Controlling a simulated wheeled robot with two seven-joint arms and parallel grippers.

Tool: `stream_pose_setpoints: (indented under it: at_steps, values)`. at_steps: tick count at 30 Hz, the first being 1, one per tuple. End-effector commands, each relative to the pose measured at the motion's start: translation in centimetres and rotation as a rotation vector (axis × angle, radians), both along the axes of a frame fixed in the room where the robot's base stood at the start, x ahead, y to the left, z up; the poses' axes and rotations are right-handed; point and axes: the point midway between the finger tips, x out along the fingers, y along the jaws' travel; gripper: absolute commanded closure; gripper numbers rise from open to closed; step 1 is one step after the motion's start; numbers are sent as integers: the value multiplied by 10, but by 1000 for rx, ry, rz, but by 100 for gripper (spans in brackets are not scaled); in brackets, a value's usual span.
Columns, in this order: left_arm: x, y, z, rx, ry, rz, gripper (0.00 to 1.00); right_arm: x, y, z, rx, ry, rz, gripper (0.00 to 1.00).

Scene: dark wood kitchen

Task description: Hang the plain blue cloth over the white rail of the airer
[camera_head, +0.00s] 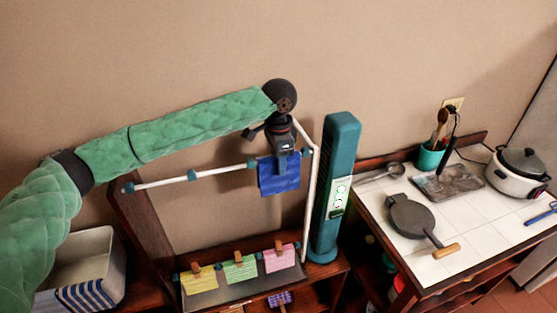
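The plain blue cloth (279,183) hangs at the right part of the airer's upper white rail (215,172). Its top edge is level with the rail, and the rail is hidden behind the cloth and gripper there. I cannot tell whether the cloth is folded over the rail or only in front of it. My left gripper (282,167) points down at the top middle of the cloth, and its fingers look shut on it. My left arm reaches in from the left above the rail. My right gripper is not in view.
Yellow (199,280), green (239,269) and pink (279,258) cloths are pegged on the lower rail. A teal tower (337,180) stands close to the airer's right. A white basket (90,245) with blue-striped cloth is at left. The tiled counter (380,205) holds cookware.

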Motion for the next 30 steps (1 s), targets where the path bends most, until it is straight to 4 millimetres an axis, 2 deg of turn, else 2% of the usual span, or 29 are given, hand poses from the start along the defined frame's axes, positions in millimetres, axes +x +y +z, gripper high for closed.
stream_pose_setpoints:
  at_steps: [1,2,3,13,20,22,24,30]
  values:
    - [0,0,0,0,0,0,49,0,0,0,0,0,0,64]
    - [0,0,0,0,0,0,43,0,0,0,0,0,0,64]
    - [0,0,0,0,0,0,41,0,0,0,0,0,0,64]
    - [0,0,2,-1,-1,0,41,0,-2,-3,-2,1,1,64]
    - [0,0,29,-1,-3,0,41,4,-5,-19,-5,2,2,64]
    - [1,-1,39,-2,-4,0,41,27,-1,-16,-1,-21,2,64]
    - [0,-1,48,-1,-1,-1,41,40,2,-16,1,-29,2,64]
    - [1,0,69,0,0,-1,41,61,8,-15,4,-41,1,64]
